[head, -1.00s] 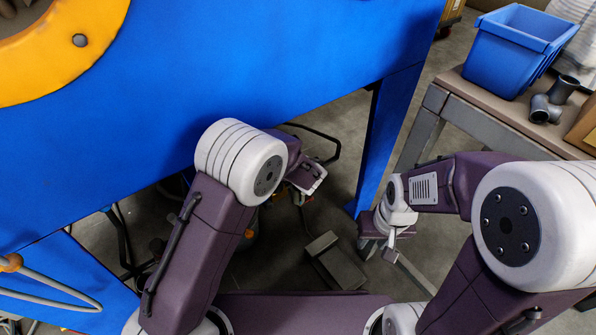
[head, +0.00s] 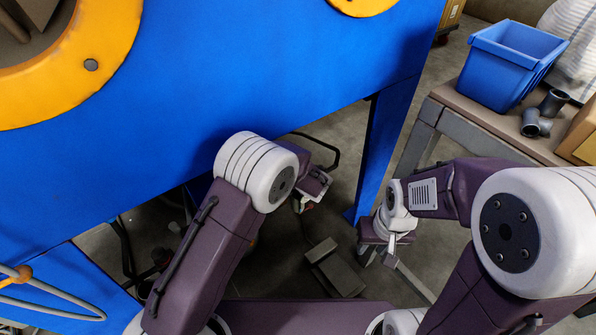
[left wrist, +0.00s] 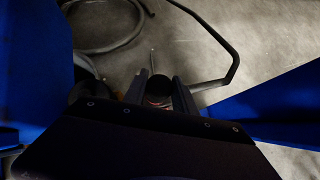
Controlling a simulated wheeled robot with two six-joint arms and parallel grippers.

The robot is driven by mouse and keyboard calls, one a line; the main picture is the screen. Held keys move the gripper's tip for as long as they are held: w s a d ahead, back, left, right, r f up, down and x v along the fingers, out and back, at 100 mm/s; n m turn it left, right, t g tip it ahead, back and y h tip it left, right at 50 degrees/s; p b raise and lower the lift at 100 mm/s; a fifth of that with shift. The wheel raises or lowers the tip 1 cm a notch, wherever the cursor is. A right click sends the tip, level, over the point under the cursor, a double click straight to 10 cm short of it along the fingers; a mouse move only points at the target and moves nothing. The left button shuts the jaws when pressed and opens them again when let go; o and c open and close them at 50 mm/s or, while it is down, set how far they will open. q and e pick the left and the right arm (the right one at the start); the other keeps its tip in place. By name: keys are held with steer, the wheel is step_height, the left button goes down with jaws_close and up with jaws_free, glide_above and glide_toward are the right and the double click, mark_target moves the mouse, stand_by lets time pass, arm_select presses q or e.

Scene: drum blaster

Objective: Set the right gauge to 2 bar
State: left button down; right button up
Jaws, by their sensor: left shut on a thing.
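My left gripper (left wrist: 158,88) is low beneath the blue machine. In the left wrist view its two fingers are closed around a small, dark, round-topped thing, perhaps a knob (left wrist: 158,86), with a reddish part below it. In the head view my left wrist covers most of this spot, and only part of the left gripper (head: 312,188) shows. My right gripper (head: 388,246) hangs to the right of the machine's blue leg, away from the machine. Its fingers are too small to judge. I cannot make out any gauge face in either view.
The blue machine (head: 260,70) with yellow rings fills the upper left. Its blue leg (head: 376,150) stands between my two grippers. A bench (head: 440,118) at right carries a blue bin (head: 505,75) and grey pipe fittings (head: 535,122). A pedal-like box (head: 335,268) lies on the floor.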

arm_select(q)
steer(key=n+y+p, duration=0.1)
steer(key=p, duration=0.1)
steer(key=n+y+p, duration=0.1)
steer(key=p, duration=0.1)
steer(key=shift+r+n+g+p, duration=0.3)
steer(key=shift+n+g+p, duration=0.1)
steer(key=shift+f+n+g+y+p, duration=0.25)
steer(key=shift+n+g+y+p, duration=0.15)
steer(key=shift+n+y+p, duration=0.5)
steer(key=c, duration=1)
jaws_free()
steer(key=p+v, duration=0.5)
steer(key=v, duration=0.4)
